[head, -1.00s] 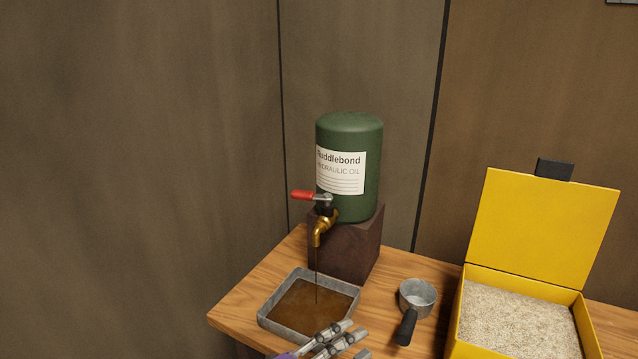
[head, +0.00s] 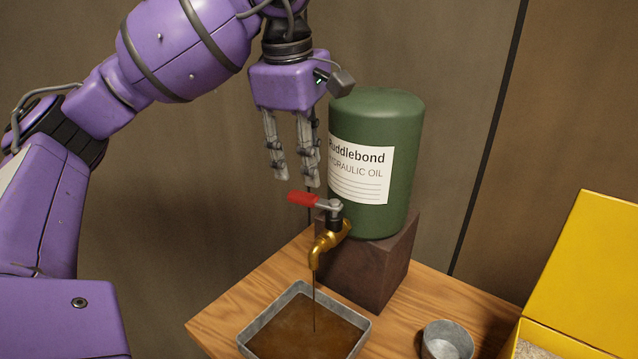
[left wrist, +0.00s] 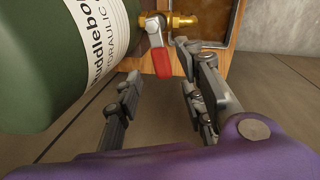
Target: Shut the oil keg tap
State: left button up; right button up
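The green oil keg (head: 395,125) stands on a dark block, and its label shows also in the left wrist view (left wrist: 95,40). Its brass tap (head: 325,243) has a red lever (head: 303,199) sticking out to the left, sideways to the spout. A thin dark stream of oil (head: 314,290) runs from the spout into the tray. My left gripper (head: 295,180) hangs fingers down just above the lever, open and empty. In the left wrist view the red lever (left wrist: 161,63) shows between the finger lines, apparently untouched. My right gripper is not in view.
A grey metal tray (head: 262,317) with brown oil sits under the spout on the wooden table (head: 235,300). The wall is close behind.

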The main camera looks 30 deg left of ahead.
aim_at(308, 195)
pick_arm(q)
jog(key=f, duration=0.4)
jog(key=w+f, duration=0.1)
jog(key=f, duration=0.1)
jog(key=shift+a+f, duration=0.1)
jog(key=shift+a, duration=0.2)
jog(key=shift+w+f, duration=0.15)
jog(key=shift+f, duration=0.25)
grip_shut()
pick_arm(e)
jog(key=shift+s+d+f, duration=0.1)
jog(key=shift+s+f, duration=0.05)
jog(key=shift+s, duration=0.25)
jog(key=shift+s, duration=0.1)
